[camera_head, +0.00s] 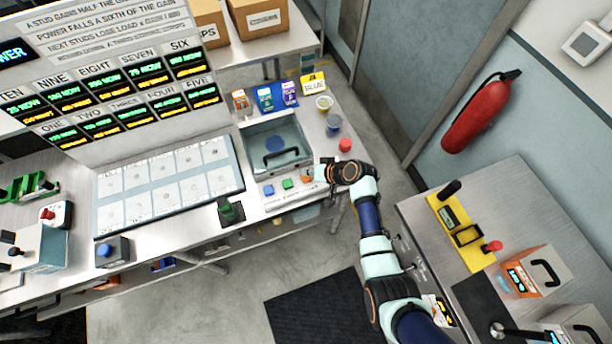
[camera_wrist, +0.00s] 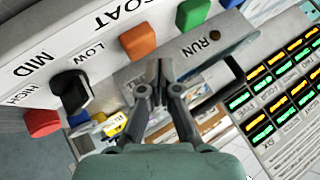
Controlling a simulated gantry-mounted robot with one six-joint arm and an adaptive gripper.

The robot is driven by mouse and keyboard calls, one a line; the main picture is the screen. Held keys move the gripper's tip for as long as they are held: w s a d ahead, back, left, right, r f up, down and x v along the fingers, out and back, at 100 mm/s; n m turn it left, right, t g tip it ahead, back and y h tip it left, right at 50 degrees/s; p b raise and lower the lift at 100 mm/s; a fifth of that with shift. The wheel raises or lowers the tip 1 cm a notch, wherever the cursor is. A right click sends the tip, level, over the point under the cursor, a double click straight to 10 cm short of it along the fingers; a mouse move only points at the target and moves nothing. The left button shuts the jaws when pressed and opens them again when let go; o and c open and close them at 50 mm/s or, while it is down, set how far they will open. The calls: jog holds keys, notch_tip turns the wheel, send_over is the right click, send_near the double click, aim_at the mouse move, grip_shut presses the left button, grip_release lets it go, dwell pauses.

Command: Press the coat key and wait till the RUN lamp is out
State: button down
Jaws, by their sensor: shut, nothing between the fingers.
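The coat panel is on the front of a bench machine (camera_head: 275,130) with a glassy lid. In the wrist view it carries an orange key (camera_wrist: 138,40) beside the word COAT, a green key (camera_wrist: 192,14) and part of a blue key (camera_wrist: 230,3). The RUN lamp (camera_wrist: 215,35) looks dark amber, with no clear glow. The orange key also shows in the head view (camera_head: 307,179). My gripper (camera_wrist: 160,72) is shut and empty, its tips just below the orange key in the picture; I cannot tell whether they touch the panel. In the head view my gripper (camera_head: 318,174) is beside the orange key.
A black selector knob (camera_wrist: 70,90) marked LOW, MID, HIGH and a red button (camera_wrist: 42,122) are left of the orange key.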

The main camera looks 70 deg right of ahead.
aim_at(308, 177)
jog(key=shift+f, duration=0.1)
jog(key=shift+f+b, duration=0.3)
jog(key=shift+b, duration=0.1)
jog(key=shift+f+b, duration=0.6)
jog(key=shift+f, duration=0.1)
dwell(0.7)
jog(key=shift+r, duration=0.1)
jog(key=shift+r+p, duration=1)
notch_tip(308, 177, up, 5)
jog(key=p, duration=0.4)
dwell(0.9)
